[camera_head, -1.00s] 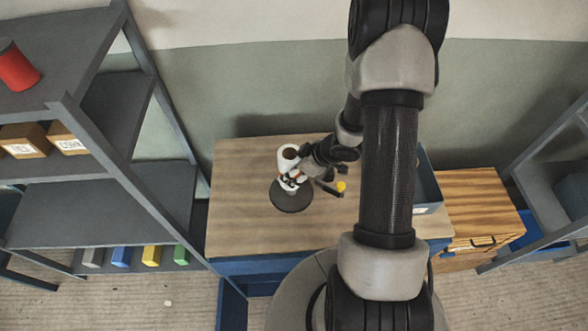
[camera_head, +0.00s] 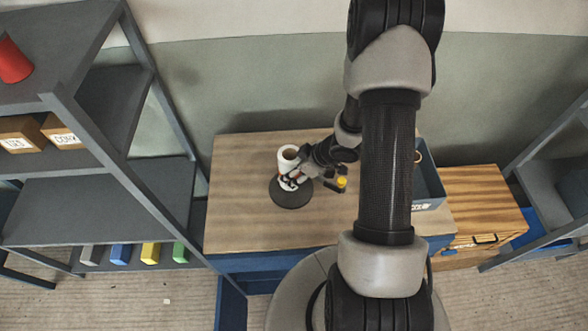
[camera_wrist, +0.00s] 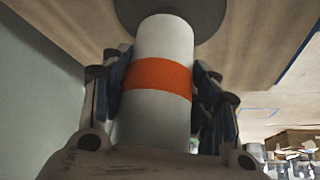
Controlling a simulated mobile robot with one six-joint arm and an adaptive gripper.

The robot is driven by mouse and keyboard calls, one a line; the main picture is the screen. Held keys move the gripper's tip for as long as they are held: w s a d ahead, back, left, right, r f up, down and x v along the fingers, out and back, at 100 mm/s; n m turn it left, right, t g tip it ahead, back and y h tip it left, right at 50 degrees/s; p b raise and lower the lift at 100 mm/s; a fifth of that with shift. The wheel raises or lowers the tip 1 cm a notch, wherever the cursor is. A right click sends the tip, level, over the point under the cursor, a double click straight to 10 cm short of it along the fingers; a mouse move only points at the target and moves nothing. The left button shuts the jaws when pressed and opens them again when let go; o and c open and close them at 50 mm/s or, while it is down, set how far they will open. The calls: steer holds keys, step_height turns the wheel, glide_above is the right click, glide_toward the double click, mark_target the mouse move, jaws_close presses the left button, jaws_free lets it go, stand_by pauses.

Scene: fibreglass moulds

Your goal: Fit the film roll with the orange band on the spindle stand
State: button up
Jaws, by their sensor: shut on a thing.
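The white film roll with the orange band (camera_wrist: 157,75) stands upright between the fingers of my gripper (camera_wrist: 162,92) in the wrist view. My gripper is shut on it around the band. In the head view the white roll (camera_head: 287,163) shows its open brown core at the top, and my gripper (camera_head: 291,183) reaches it from the right. The dark round base of the spindle stand (camera_head: 291,197) is under the roll; it also shows beyond the roll's end in the wrist view (camera_wrist: 205,14). The spindle is hidden, and I cannot tell whether the roll touches the base.
The stand is on a wooden table (camera_head: 240,225). A small yellow-topped thing (camera_head: 341,182) shows right beside my gripper. A grey-blue bin (camera_head: 430,190) stands at the table's right, partly behind my arm. Grey shelving (camera_head: 105,205) stands at left. The table's left part is clear.

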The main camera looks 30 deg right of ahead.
steer(key=shift+w+f+b, duration=0.1)
steer(key=shift+f+b, duration=0.8)
steer(key=shift+f, duration=0.45)
steer(key=o, duration=1.5)
steer(key=v, duration=1.2)
